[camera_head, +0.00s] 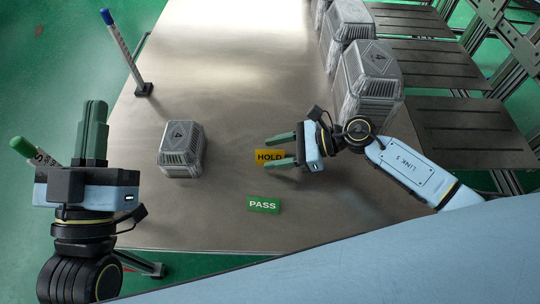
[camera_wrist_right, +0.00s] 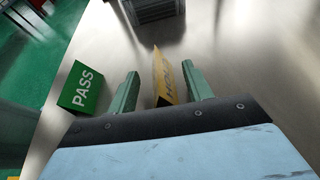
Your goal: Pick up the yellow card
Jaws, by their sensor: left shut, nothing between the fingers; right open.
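The yellow card (camera_head: 269,157), marked HOLD, is on the metal table, left of my right gripper's palm. My right gripper (camera_head: 284,150) is open, with one green finger on each side of the card. In the right wrist view the yellow card (camera_wrist_right: 164,76) stands up between the two open fingers (camera_wrist_right: 160,90), apart from the left finger and closer to the right one. A green PASS card (camera_head: 263,204) lies nearer the front edge; it also shows in the right wrist view (camera_wrist_right: 82,88). My left gripper (camera_head: 95,130) is shut and empty, left of the table.
A grey foil tray (camera_head: 182,149) with a lid marked 4 stands left of the cards. More such trays (camera_head: 369,82) line the table's right side. A blue-capped post (camera_head: 124,52) stands at the left edge. The metal table (camera_head: 225,85) is bare behind the cards.

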